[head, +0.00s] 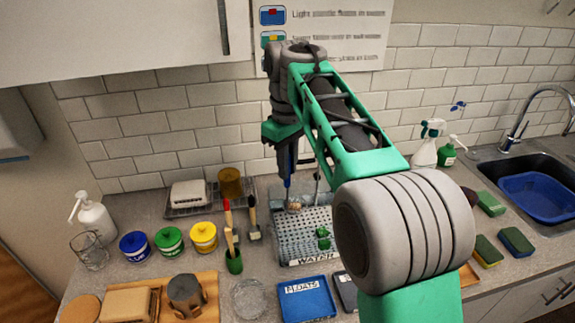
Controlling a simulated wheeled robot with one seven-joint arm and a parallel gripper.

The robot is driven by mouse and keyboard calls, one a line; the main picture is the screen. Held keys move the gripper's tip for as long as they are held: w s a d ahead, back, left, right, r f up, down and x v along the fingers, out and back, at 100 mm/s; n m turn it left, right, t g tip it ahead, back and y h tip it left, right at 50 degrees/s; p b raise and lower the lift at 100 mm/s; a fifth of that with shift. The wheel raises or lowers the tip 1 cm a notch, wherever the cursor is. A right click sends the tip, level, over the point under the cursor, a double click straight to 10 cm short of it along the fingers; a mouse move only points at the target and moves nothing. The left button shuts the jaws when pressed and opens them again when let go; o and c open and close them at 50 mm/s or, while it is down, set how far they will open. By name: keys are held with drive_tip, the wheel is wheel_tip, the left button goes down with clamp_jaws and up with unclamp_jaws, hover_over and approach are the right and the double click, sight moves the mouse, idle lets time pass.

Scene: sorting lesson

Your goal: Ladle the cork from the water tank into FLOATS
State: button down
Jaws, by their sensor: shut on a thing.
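The water tank (318,258), labelled WATER, stands at the centre of the counter, partly behind my arm. My gripper (288,180) points down over the tank's back left and is shut on what looks like a ladle's blue handle. Below it, a small brownish piece that looks like the cork (294,205) shows at the ladle's end; whether it is in the bowl or in the water I cannot tell. The blue FLOATS tray (305,300) lies in front of the tank and looks empty. Small green pieces (323,238) show inside the tank.
A dark tray (347,291) beside FLOATS is partly hidden by my arm. Lidded jars (169,241) stand farther left. Sponges (488,251) and a sink lie right.

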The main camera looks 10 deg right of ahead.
drive_tip(key=shift+r+p, duration=2.6)
drive_tip(key=shift+r, duration=1.6)
